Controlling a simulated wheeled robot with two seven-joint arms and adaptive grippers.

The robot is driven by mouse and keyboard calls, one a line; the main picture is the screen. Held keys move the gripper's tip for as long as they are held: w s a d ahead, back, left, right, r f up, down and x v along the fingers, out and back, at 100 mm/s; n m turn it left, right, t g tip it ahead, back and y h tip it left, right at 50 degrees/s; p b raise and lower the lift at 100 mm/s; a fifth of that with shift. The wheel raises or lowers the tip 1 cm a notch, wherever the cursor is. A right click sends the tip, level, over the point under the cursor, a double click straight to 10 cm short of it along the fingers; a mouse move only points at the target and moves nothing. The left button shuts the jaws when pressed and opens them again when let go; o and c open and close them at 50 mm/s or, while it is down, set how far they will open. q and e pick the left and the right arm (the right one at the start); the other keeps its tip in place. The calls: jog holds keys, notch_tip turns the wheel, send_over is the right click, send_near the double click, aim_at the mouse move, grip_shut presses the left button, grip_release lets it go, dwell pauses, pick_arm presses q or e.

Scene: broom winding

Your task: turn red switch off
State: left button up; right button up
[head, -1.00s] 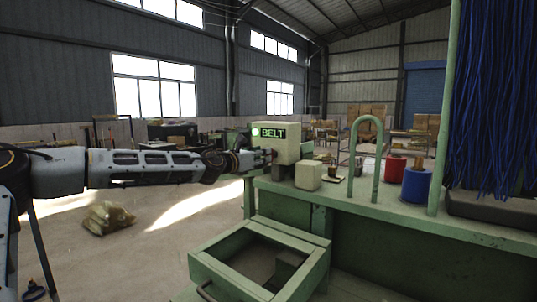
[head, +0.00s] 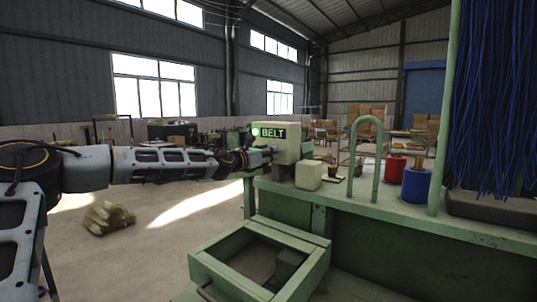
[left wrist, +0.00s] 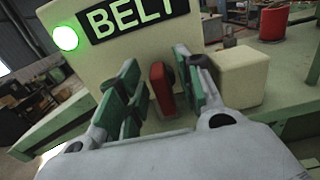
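The red switch (left wrist: 162,88) shows in the left wrist view as a narrow red lever on the front of the cream BELT box (left wrist: 75,15). The box also shows in the head view (head: 288,150), where I cannot make out the switch. My left gripper (left wrist: 157,68) is open, with its green-padded fingers on either side of the switch. Gaps show between the switch and the pads. In the head view the left gripper (head: 266,155) is close in front of the box. The green lamp (left wrist: 65,38) beside the BELT label is lit. My right gripper is out of view.
A small cream block (head: 308,175) stands right of the BELT box on the green bench (head: 400,215). A green hooped pipe (head: 352,160), a red spool (head: 396,168) and a blue spool (head: 416,185) are farther right. An open green drawer (head: 225,275) juts out below.

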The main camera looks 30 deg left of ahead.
pick_arm(q)
jog(key=shift+w, duration=0.35)
jog(key=c, duration=0.7)
jog(key=shift+c, duration=0.2)
